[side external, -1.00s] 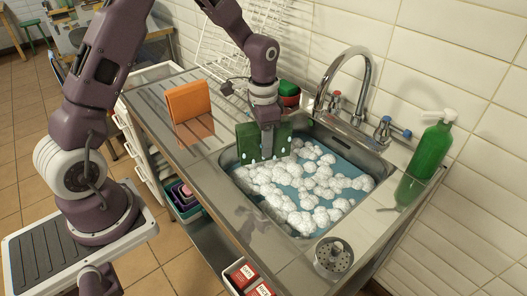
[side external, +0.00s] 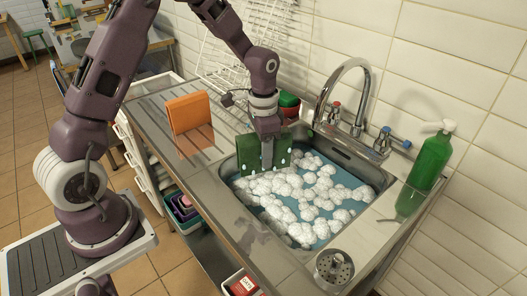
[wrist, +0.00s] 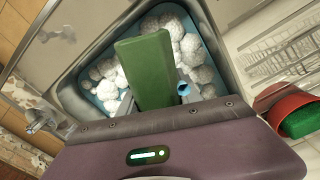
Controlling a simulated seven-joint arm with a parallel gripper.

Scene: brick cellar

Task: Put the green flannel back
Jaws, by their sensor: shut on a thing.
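The green flannel (side external: 249,158) hangs upright from my gripper (side external: 267,158), over the back left end of the sink basin (side external: 228,165). White droplets show on its face. Its lower edge is close to the foam, and I cannot tell whether it touches the water. In the wrist view the flannel (wrist: 145,70) sits between the jaws of my gripper (wrist: 150,100), above foam and blue water. My gripper is shut on it, and one finger hides the middle of its face in the side view.
An orange flannel (side external: 188,112) stands on the steel drainer (side external: 150,105) left of the sink. A red tub with a green sponge (side external: 289,102) is behind the basin. The tap (side external: 345,90), a green bottle (side external: 430,160) and a strainer (side external: 334,265) are to the right.

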